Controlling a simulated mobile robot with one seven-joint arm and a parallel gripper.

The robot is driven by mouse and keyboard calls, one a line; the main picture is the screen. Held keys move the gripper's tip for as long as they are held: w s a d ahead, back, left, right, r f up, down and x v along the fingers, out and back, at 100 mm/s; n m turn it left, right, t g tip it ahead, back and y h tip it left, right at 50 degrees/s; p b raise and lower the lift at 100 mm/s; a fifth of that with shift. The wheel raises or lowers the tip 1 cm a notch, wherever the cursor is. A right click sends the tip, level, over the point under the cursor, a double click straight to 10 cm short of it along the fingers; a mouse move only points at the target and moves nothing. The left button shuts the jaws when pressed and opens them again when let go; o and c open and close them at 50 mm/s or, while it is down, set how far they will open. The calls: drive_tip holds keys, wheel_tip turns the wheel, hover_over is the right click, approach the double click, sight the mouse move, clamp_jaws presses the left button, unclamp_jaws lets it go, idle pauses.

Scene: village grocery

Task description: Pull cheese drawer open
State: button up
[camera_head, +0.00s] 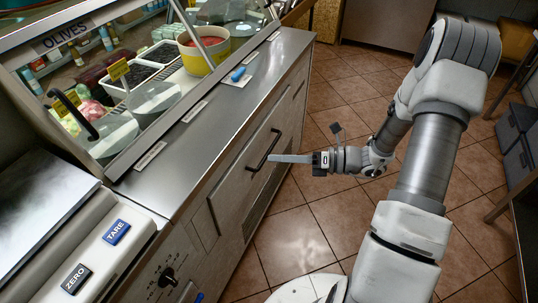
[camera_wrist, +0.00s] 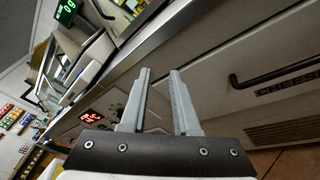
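The cheese drawer (camera_head: 236,190) is a pale front panel in the counter's side, flush with the counter face. It also shows in the wrist view (camera_wrist: 215,88), with a "CHEESE" label (camera_wrist: 288,87) under its handle. The dark bar handle (camera_head: 264,150) runs along the drawer's upper part; in the wrist view the handle (camera_wrist: 275,76) is at the right. My gripper (camera_head: 272,158) is beside the handle in the head view. In the wrist view my gripper (camera_wrist: 160,72) has its two grey fingers apart with nothing between them, and the handle lies to their right.
The steel counter top (camera_head: 215,115) overhangs the drawer. A vent grille (camera_wrist: 285,130) is below the drawer. A dark knob (camera_head: 167,278) and a red display (camera_wrist: 92,117) are on nearby panels. A scale with TARE and ZERO keys (camera_head: 95,255) stands at the left. Tiled floor (camera_head: 310,225) is open beside the counter.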

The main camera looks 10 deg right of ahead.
drive_tip(key=w+d+f+m+t+b, duration=0.3)
drive_tip(key=d+f+m+t, duration=0.25)
drive_tip(key=f+m, duration=0.4)
drive_tip(key=m+t+h+b, duration=0.2)
drive_tip(key=m+t+h, duration=0.35)
drive_tip(key=m, duration=0.25)
approach(270, 149)
drive_tip(key=shift+t, duration=0.4)
drive_tip(key=b+x, duration=0.1)
drive_tip(key=x, duration=0.2)
drive_tip(key=b+x, duration=0.1)
drive_tip(key=x, duration=0.2)
drive_tip(key=f+b+x, duration=0.1)
drive_tip(key=x, duration=0.3)
drive_tip(key=shift+a+f, duration=0.15)
drive_tip(key=shift+a, duration=0.05)
drive_tip(key=shift+c, duration=0.3)
clamp_jaws()
drive_tip(key=shift+s, duration=0.1)
